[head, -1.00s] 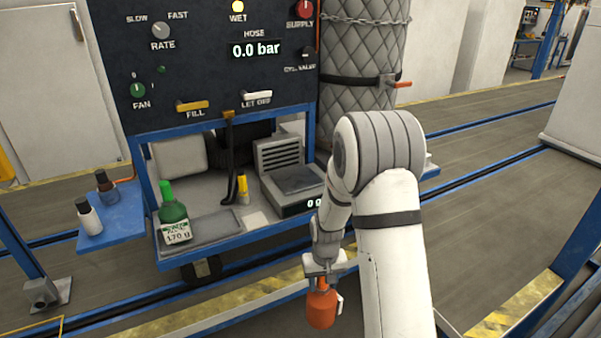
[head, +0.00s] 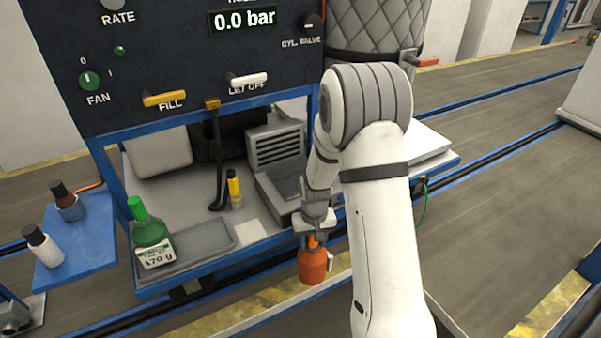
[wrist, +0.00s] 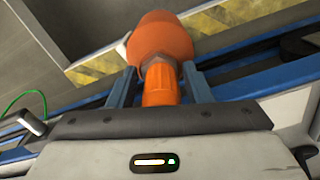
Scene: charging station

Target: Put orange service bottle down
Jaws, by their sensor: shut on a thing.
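The orange service bottle (head: 313,268) hangs below my gripper (head: 313,240) in the head view, in front of the station's front edge and above the floor. In the wrist view the bottle (wrist: 160,45) shows with its neck between the two fingers of my gripper (wrist: 160,88), which is shut on it. A small white part sticks out at the bottle's side. The bottle touches no surface that I can see.
A green bottle (head: 152,240) stands at the tray's left end. A blue side shelf (head: 85,250) holds two small bottles.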

